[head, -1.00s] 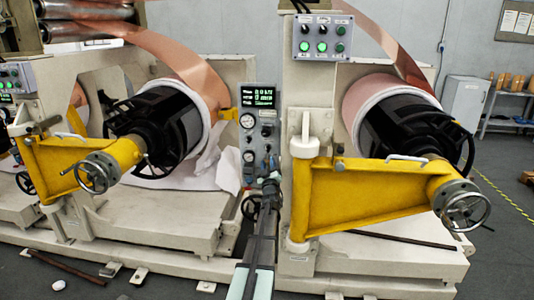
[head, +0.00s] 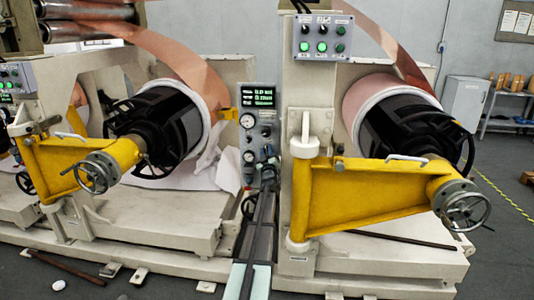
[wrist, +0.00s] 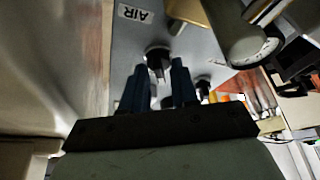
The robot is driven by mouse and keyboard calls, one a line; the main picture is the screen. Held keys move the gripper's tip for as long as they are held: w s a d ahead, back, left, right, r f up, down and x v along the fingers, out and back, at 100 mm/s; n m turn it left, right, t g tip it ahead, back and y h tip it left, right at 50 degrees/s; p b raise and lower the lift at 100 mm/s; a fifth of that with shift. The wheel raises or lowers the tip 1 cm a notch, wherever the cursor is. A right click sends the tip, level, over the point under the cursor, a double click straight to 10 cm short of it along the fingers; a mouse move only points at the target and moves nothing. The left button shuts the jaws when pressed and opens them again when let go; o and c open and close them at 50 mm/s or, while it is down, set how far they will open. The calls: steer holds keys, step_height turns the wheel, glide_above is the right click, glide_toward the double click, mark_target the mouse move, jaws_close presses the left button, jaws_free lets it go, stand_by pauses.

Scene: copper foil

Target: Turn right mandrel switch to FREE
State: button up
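A grey control panel (head: 247,137) stands between the two machine stands in the head view. My gripper (head: 268,161) is in front of its lower right part and hides some of its controls. In the wrist view a black rotary switch (wrist: 158,58) sits on the panel face (wrist: 200,60), just beyond and between the fingertips of my gripper (wrist: 159,72). The fingers are apart, with a gap around the switch's narrow handle; I see no clear contact. I cannot read a FREE mark or the mandrel name, so which mandrel this switch serves is unclear.
Another dark knob (wrist: 203,88) is close beside the right finger. A pressure gauge (wrist: 247,43) juts out at upper right, and an AIR label (wrist: 135,13) shows inverted. The yellow arm (head: 360,195) and its handwheel (head: 466,208) stand to the right.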

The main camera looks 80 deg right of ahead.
jaws_close()
steer(key=shift+m+g, duration=0.4)
steer(key=shift+m, duration=0.2)
steer(key=m+g, duration=0.1)
steer(key=m, duration=0.2)
steer(key=m+g+h, duration=0.1)
steer(key=m+g, duration=0.1)
steer(key=m, duration=0.2)
steer(key=shift+w, duration=0.15)
steer(key=m+g, duration=0.2)
steer(key=m, duration=0.2)
steer(key=m+g+y, duration=0.1)
steer(key=m+g, duration=0.2)
steer(key=m, duration=0.2)
steer(key=shift+m, duration=0.3)
steer(key=shift+o, duration=1.6)
jaws_free()
